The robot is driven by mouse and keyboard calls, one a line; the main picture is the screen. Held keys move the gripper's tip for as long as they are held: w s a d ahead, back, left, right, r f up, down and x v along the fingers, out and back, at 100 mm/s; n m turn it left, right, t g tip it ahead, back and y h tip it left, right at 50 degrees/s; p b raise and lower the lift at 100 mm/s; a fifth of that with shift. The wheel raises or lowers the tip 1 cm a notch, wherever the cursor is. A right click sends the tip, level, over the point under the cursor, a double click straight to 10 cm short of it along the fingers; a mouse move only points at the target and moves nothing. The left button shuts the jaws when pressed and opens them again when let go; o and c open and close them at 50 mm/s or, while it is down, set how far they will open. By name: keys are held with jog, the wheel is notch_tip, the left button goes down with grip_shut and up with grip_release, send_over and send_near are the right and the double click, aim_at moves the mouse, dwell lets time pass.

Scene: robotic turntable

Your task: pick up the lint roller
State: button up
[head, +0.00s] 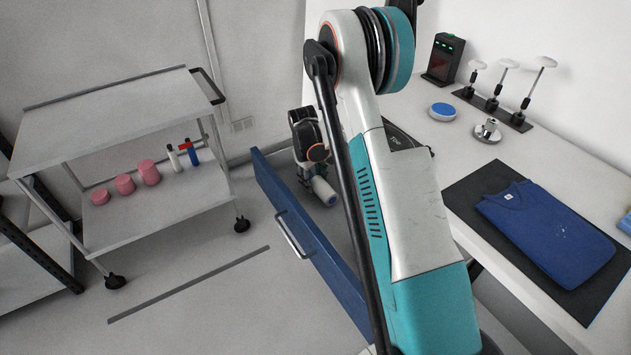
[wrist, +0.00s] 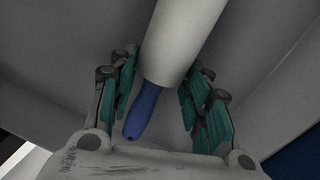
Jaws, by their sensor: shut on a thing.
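The lint roller (wrist: 180,45) has a white roll and a blue handle (wrist: 143,112). In the wrist view it lies lengthwise between the two teal-padded fingers of my gripper (wrist: 163,85), which is shut on it. In the head view, the white end of the roller (head: 325,192) shows just below my gripper (head: 312,170), behind the blue front of the open drawer (head: 300,228). My arm hides part of the drawer. I cannot tell whether the roller touches the drawer floor.
The drawer front has a metal handle (head: 293,236). The white desk (head: 455,148) at right holds a dark mat (head: 480,230) with a folded blue shirt (head: 550,230), a blue-topped disc (head: 443,111) and several stands.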

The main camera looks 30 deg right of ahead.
notch_tip(320, 180, up, 20)
jog(key=p, duration=0.5)
jog(key=shift+f+p, duration=0.2)
jog(key=shift+p, duration=0.15)
